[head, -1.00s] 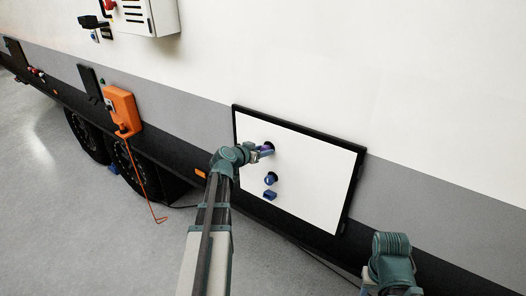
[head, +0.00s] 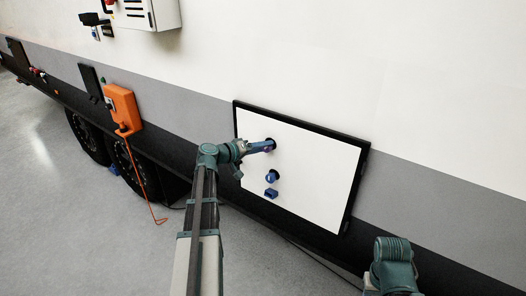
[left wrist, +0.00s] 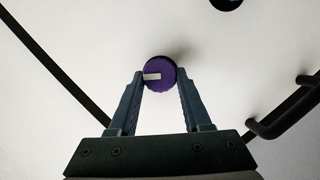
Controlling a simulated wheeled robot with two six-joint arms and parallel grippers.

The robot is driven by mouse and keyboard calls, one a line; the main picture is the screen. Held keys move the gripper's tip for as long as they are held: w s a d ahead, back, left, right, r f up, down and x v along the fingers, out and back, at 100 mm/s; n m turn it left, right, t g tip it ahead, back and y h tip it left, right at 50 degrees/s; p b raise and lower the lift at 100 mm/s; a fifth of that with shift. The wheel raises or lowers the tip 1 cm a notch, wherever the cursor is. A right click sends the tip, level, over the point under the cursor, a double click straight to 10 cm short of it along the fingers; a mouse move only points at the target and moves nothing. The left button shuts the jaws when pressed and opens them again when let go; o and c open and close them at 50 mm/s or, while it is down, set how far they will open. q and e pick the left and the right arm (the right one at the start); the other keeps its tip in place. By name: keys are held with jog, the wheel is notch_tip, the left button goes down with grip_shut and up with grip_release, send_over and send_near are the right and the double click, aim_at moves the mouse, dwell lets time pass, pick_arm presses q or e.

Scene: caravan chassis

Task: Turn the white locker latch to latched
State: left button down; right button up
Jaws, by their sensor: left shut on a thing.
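The white locker panel (head: 310,165) has a black frame and is set in the vehicle's side. The latch is a round purple knob (left wrist: 161,84) with a white bar mark, which lies roughly level in the left wrist view. My left gripper (left wrist: 160,78) has one finger on each side of the knob and is shut on it. In the head view my left gripper (head: 261,147) reaches the panel's upper left and mostly hides the knob. My right arm shows at the lower right, but its gripper is out of view.
Below the latch are a round blue fitting (head: 272,177) and a smaller blue piece (head: 271,193). An orange box (head: 123,107) with a hanging cable is further left. A dark bar handle (left wrist: 285,111) shows at right in the left wrist view. The grey floor is open.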

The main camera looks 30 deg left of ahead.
pick_arm(q)
jog(key=shift+a+f+n+t+h+b, duration=0.15)
jog(key=shift+n+t+h+b, duration=0.2)
jog(key=shift+n+b, duration=0.6)
jog(key=shift+d+f+n+t+h+b, duration=0.1)
jog(key=shift+n+t+h+b, duration=0.25)
jog(key=shift+n+b, duration=0.6)
jog(key=shift+a+f+n+t+h+b, duration=0.15)
jog(key=shift+n+h+b, duration=0.45)
jog(key=shift+n, duration=0.6)
jog(key=shift+d, duration=0.1)
jog(key=shift+c, duration=1.7)
grip_release()
jog(key=shift+r, duration=0.1)
jog(key=v, duration=1.4)
jog(key=shift+f, duration=0.25)
jog(key=shift+d, duration=0.1)
